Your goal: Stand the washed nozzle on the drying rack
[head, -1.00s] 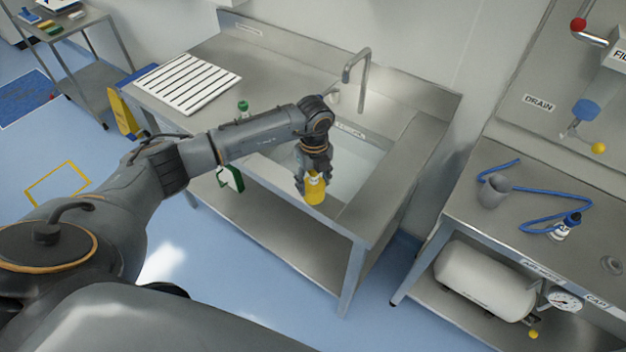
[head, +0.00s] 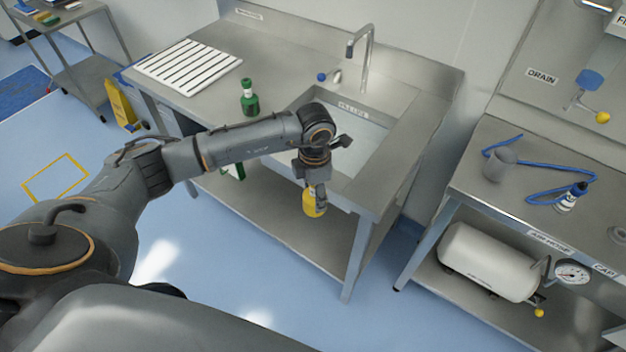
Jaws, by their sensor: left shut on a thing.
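My left gripper (head: 316,190) is shut on a yellow piece (head: 309,205), which I take to be the nozzle. The gripper partly hides it. In the head view they appear at the front edge of the sink; their exact height is hard to tell. The drying rack (head: 188,69), a white board with dark slots, lies flat on the far left of the steel counter, apart from the gripper. Nothing stands on it. My right gripper is not in view.
A green bottle (head: 249,98) stands on the counter between the rack and the sink (head: 372,133). A tap (head: 365,60) rises behind the sink. At right, a bench (head: 468,195) holds a grey cup (head: 499,166), blue hose (head: 550,198) and small bottle (head: 571,198).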

